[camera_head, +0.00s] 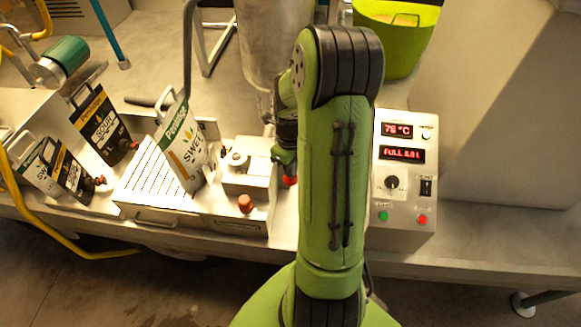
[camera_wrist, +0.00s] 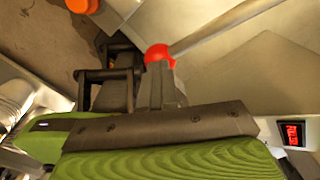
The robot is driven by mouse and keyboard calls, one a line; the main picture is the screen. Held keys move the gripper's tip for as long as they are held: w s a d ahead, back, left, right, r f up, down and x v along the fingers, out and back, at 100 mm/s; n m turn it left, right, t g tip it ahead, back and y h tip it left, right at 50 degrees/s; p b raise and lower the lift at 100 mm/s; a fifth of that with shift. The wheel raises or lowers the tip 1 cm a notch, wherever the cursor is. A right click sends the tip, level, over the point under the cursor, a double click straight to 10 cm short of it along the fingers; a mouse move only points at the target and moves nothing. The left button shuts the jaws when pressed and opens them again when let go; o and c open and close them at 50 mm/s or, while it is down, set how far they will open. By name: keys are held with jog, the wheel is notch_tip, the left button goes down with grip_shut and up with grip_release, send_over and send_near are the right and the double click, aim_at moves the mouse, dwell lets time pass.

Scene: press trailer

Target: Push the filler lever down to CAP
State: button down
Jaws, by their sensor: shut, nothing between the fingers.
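The filler lever's red ball knob (camera_wrist: 157,55) shows in the wrist view, on a metal rod (camera_wrist: 220,28) running to the upper right. In the head view the red knob (camera_head: 290,181) is partly hidden behind my arm, and the rod is hidden. My gripper (camera_wrist: 160,88) is shut and empty, with its fingertips right at the knob. I cannot tell whether they touch it. In the head view my gripper (camera_head: 284,158) is mostly covered by my arm, just above the knob. No CAP mark is readable.
A control box (camera_head: 401,190) with red displays stands right of my arm. Left of it are the filler block (camera_head: 246,183) with an orange-red knob (camera_head: 246,203), a tilted pouch (camera_head: 182,150) on a slatted tray, and several more pouches. The counter at the right (camera_head: 490,225) is clear.

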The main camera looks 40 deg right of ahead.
jog(key=shift+w+d+f, duration=0.1)
jog(key=shift+f, duration=0.4)
jog(key=shift+r, duration=0.1)
notch_tip(320, 180, up, 10)
jog(key=p, duration=0.7)
